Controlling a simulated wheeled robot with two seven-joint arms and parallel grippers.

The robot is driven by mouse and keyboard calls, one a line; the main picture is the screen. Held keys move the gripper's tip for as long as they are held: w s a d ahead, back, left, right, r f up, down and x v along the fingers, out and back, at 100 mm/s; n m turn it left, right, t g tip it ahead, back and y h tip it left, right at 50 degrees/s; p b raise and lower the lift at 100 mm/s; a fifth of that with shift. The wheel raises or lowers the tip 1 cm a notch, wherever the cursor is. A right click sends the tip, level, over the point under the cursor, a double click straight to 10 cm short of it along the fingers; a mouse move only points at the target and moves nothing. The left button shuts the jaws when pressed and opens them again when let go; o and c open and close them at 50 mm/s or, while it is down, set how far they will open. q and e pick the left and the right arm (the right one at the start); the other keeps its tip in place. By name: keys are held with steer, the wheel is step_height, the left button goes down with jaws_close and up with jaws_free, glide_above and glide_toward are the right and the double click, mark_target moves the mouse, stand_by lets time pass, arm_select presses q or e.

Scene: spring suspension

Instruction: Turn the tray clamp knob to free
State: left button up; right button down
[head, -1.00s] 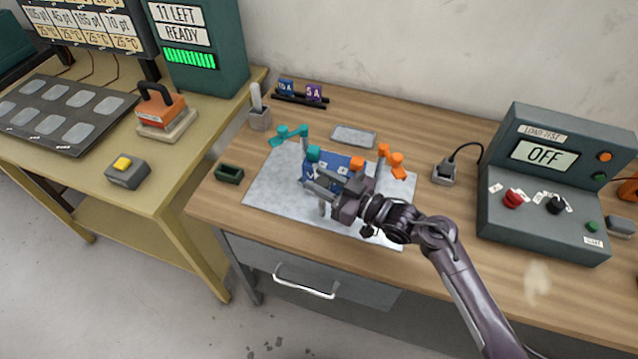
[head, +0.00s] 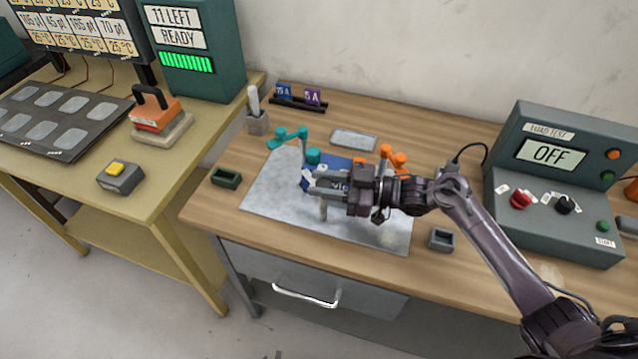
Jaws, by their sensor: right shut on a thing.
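My right gripper (head: 310,183) reaches in from the right over the blue tray or board (head: 340,164) on the pale metal plate (head: 268,190). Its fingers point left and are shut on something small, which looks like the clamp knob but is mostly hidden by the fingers. A short grey post (head: 323,211) shows just below the fingers. A teal clamp arm (head: 290,138) stands at the left of the blue piece and an orange one (head: 394,158) at the right. My gripper and wrist cover much of the blue piece. My left gripper is not in view.
A grey test box (head: 553,190) reading OFF stands at the right. A dark green bin (head: 226,178) sits left of the plate and a small grey holder (head: 442,239) to its right. A flat grey pad (head: 354,140) lies behind. The wooden front edge is clear.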

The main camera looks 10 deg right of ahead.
mark_target(323, 183)
steer(key=c, duration=1)
jaws_free()
steer(key=shift+c, duration=0.2)
steer(key=shift+r, duration=0.15)
step_height(323, 183, up, 20)
steer(key=b, duration=0.2)
steer(key=shift+b, duration=0.4)
